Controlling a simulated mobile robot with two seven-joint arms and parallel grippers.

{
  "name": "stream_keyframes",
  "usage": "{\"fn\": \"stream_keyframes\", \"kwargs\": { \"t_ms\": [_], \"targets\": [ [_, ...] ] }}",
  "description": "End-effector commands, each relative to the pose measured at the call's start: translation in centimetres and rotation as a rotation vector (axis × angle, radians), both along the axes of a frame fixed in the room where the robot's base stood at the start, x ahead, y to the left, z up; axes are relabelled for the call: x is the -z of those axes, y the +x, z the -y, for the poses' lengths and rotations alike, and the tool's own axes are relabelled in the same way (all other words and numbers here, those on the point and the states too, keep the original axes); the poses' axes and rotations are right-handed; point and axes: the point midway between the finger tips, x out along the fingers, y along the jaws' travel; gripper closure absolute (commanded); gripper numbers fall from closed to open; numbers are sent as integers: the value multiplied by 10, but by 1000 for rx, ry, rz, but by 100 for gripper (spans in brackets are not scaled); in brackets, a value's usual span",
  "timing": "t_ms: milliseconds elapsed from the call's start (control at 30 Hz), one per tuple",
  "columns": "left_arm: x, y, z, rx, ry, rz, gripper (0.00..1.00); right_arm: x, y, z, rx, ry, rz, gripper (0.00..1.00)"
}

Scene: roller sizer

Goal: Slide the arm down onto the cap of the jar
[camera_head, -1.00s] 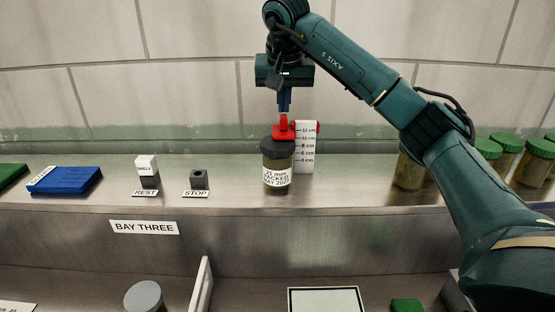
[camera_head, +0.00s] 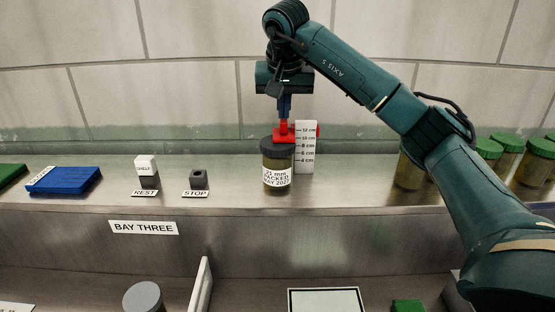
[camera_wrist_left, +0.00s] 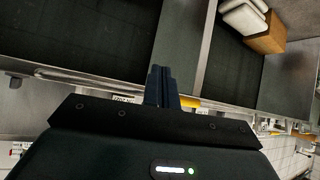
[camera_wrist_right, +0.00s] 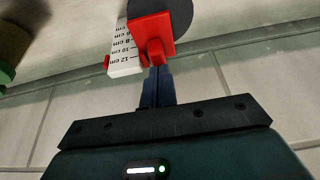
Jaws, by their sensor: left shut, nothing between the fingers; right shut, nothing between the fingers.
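The jar (camera_head: 277,176) stands upright on the steel shelf, with a dark cap (camera_head: 270,149) and a white label. Behind it stands a white height gauge (camera_head: 306,153) with a cm scale. Its red sliding arm (camera_head: 284,135) overlaps the cap in the head view; I cannot tell whether they touch. My right gripper (camera_head: 284,118) is shut, pointing down, its tips at the arm's red knob. The right wrist view shows the fingers (camera_wrist_right: 158,72) against the red arm (camera_wrist_right: 152,32), with the grey cap (camera_wrist_right: 192,10) beyond. My left gripper (camera_wrist_left: 160,72) is shut, away from the jar.
On the shelf to the left are a blue block (camera_head: 64,181), a REST block (camera_head: 147,172) and a STOP block (camera_head: 198,179). Several green-lidded jars (camera_head: 541,150) stand at the right, partly behind my right arm. The tiled wall is close behind the gauge.

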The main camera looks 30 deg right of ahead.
Motion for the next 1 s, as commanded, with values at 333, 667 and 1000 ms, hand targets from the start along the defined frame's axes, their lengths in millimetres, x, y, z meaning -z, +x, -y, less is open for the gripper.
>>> {"fn": "stream_keyframes", "kwargs": {
  "t_ms": [333, 667, 1000],
  "targets": [
    [1, 0, 0, 0, 0, 0, 100, 3, 0, 0, 0, 1, -1, 100],
    [-16, 0, 0, 0, 0, 0, 100, -17, 0, 0, 1, 0, 0, 100],
    [-18, 0, 0, 0, 0, 0, 100, -41, 0, 0, 0, 1, 2, 100]
  ]
}}
